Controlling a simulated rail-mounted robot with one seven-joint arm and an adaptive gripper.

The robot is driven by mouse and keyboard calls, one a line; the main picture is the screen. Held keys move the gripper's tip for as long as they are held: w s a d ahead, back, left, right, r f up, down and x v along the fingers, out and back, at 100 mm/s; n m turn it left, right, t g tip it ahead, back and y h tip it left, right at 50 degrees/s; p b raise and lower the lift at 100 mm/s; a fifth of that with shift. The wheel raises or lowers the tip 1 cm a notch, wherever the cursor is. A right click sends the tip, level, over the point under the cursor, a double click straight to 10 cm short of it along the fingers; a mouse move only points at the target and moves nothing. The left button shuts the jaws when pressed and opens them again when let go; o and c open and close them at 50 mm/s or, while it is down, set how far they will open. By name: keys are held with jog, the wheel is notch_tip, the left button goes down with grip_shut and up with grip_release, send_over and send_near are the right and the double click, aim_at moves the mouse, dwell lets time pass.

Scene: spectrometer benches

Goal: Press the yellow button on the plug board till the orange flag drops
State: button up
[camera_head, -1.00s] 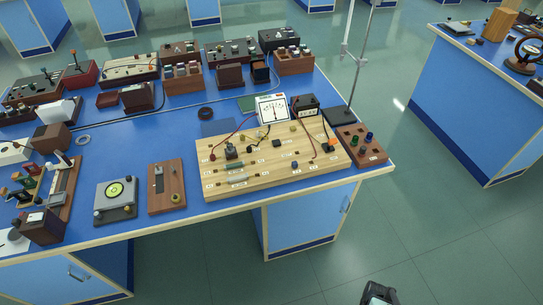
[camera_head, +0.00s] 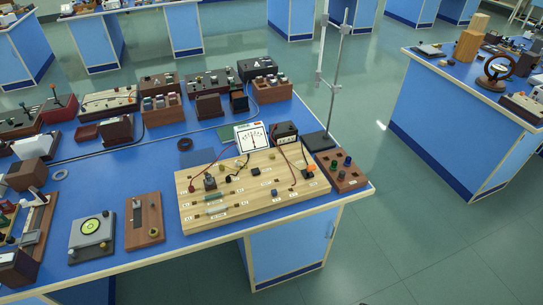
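The plug board (camera_head: 262,206) is a pale wooden slab near the front right corner of the blue bench. Small dark parts, white labels and red and black leads are spread over it. A small yellow knob-like part (camera_head: 272,153) shows near its back edge; I cannot tell for sure that it is the button. A small orange patch (camera_head: 307,170) shows on a dark block at its right end; it may be the flag, but its position is too small to read. My gripper is not in view.
A white meter (camera_head: 251,137) and a black box (camera_head: 286,132) stand behind the board. A metal stand (camera_head: 334,85) rises behind its right end. A brown terminal block (camera_head: 342,170) is at its right. A wooden base (camera_head: 143,222) lies to its left. Floor is clear in front.

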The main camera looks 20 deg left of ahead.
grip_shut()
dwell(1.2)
